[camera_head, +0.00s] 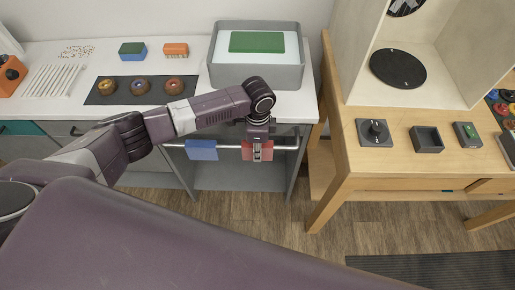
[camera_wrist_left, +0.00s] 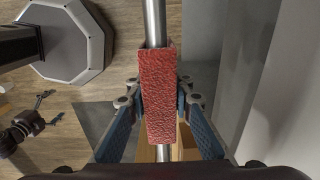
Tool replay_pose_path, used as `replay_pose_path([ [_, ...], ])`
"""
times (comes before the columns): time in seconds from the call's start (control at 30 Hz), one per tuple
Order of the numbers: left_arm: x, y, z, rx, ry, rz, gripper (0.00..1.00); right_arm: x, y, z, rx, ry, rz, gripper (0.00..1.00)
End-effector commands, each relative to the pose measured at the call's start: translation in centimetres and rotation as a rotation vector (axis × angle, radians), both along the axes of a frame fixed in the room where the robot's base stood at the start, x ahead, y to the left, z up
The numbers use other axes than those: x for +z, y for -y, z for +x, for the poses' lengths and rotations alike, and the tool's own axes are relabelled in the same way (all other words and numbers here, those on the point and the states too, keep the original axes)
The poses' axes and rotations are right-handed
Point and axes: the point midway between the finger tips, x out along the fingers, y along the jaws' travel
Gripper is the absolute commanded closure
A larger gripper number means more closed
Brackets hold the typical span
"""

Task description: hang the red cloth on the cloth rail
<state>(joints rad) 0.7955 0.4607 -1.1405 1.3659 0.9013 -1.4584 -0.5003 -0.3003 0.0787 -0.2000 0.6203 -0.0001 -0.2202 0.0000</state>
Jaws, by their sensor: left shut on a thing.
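The red cloth (camera_head: 248,153) is draped over the grey metal cloth rail (camera_head: 286,147) along the front of the white counter. In the left wrist view the cloth (camera_wrist_left: 158,85) lies across the rail (camera_wrist_left: 154,22), which shows beyond both its ends. My left gripper (camera_head: 257,154) points down at the rail from above, shut on the red cloth, with a finger on either side of it in the left wrist view (camera_wrist_left: 160,98). My right gripper (camera_wrist_left: 54,105) shows small at the left of that view, fingers apart and empty; it is out of the head view.
A blue cloth (camera_head: 202,150) hangs on the rail left of the red one. A grey tray (camera_head: 254,77) with a green block stands on the counter above. A wooden table (camera_head: 350,160) stands close on the right.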

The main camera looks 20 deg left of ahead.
Motion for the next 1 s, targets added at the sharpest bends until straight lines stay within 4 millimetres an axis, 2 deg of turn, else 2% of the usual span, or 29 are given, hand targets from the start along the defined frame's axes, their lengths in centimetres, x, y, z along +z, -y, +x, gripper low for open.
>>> replay_pose_path([
  [0.3,-0.1,0.0,0.0,0.000,0.000,0.000,1.00,0.0,0.0,0.0,0.000,0.000,0.000,0.11],
  [0.33,-0.1,0.0,0.0,0.000,0.000,0.000,0.78,0.0,0.0,0.0,0.000,0.000,0.000,0.11],
  [0.5,-0.1,0.0,0.0,0.000,0.000,0.000,0.59,0.0,0.0,0.0,0.000,0.000,0.000,0.11],
  [0.83,0.1,0.0,0.0,0.000,0.001,0.000,0.59,-0.1,0.5,0.1,0.002,0.001,-0.005,0.11],
  [1.0,2.2,0.0,0.1,-0.001,0.003,0.000,0.59,0.0,0.3,0.1,0.001,0.001,-0.003,0.11],
])
